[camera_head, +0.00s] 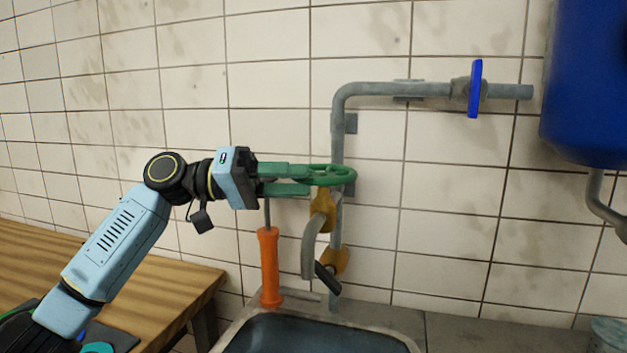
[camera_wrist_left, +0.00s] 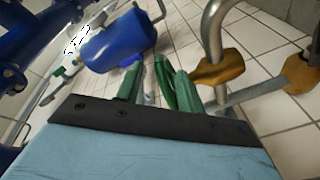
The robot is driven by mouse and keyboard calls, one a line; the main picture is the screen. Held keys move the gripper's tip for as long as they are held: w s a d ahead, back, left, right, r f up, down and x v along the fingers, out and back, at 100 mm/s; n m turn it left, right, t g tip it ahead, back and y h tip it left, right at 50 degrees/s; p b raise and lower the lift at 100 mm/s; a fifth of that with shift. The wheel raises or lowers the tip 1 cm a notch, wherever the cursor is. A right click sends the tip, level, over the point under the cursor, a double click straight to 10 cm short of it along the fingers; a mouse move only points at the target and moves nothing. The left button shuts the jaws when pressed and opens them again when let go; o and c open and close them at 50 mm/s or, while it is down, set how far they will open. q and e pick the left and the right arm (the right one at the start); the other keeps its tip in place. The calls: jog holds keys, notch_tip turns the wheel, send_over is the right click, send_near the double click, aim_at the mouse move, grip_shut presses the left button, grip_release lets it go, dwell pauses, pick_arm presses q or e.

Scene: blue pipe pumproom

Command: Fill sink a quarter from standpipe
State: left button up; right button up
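The sink (camera_head: 238,325) is at the bottom, dark inside; I cannot tell a water level, and no stream shows. My right gripper is not in view.
An orange-handled tool (camera_head: 269,265) stands upright at the sink's back left, below my left gripper. A wooden bench (camera_head: 160,285) is at the left. A blue valve handle (camera_head: 475,88) sits on the upper pipe. A blue tank (camera_head: 590,80) hangs at the right.

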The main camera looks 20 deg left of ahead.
pick_arm(q)
jog(key=v, duration=0.9)
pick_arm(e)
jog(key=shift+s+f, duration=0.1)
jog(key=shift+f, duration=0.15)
pick_arm(q)
jog(key=shift+a, duration=0.15)
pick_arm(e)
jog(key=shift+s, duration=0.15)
